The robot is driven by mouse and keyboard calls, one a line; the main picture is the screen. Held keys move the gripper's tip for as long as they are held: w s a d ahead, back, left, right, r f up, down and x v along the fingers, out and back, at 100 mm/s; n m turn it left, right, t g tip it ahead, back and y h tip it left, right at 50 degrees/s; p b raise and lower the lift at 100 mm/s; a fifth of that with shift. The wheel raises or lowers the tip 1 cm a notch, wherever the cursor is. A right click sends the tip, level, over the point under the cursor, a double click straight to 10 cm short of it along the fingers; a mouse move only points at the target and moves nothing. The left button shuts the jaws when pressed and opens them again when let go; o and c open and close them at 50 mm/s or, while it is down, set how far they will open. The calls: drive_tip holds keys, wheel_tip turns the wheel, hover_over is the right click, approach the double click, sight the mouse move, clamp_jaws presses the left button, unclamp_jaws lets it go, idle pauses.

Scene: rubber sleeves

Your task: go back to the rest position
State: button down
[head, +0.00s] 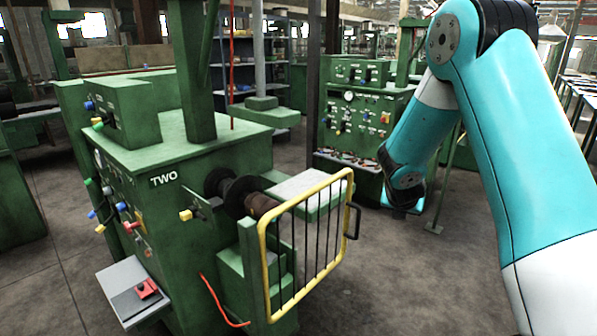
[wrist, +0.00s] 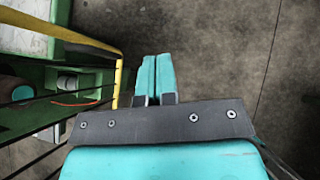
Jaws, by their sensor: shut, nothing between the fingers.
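My gripper (wrist: 156,72) shows in the wrist view with its two teal fingers side by side and touching, nothing between them. It points over bare floor, just right of the yellow guard frame. In the head view my arm reaches in from the right and bends downward. Its dark wrist hangs right of the green machine marked TWO (head: 190,190), apart from it. The fingers are hard to make out there. The machine has a dark spindle with a brown sleeve-like cylinder (head: 262,205), partly behind the yellow barred guard (head: 264,262).
The yellow guard also shows at left in the wrist view (wrist: 119,75), close to my gripper. A second green machine (head: 350,115) stands behind my wrist. A grey shelf with a red button (head: 146,288) juts out at lower left. Concrete floor (head: 400,280) is clear below my arm.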

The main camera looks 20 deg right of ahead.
drive_tip(key=s+a+r+m+y+b, duration=0.1)
drive_tip(key=s+a+r+m+y, duration=0.2)
drive_tip(key=a, duration=0.5)
drive_tip(key=s+a+r+m+g+y+b, duration=0.1)
drive_tip(key=s+a+m+y, duration=0.15)
drive_tip(key=a+m, duration=0.45)
drive_tip(key=s+a+r+m+y, duration=0.2)
drive_tip(key=s+a+y, duration=0.1)
drive_tip(key=a, duration=0.7)
drive_tip(key=s+a+r+m+g+y, duration=0.1)
drive_tip(key=s+a+r+m+g, duration=0.1)
drive_tip(key=s+a, duration=0.4)
drive_tip(key=s+a+r+m+g+y+b, duration=0.1)
drive_tip(key=s+a+m, duration=0.4)
drive_tip(key=s, duration=0.8)
drive_tip(key=shift+a+r+g+y+b, duration=0.4)
drive_tip(key=shift+r+g, duration=0.2)
drive_tip(key=shift+g, duration=0.5)
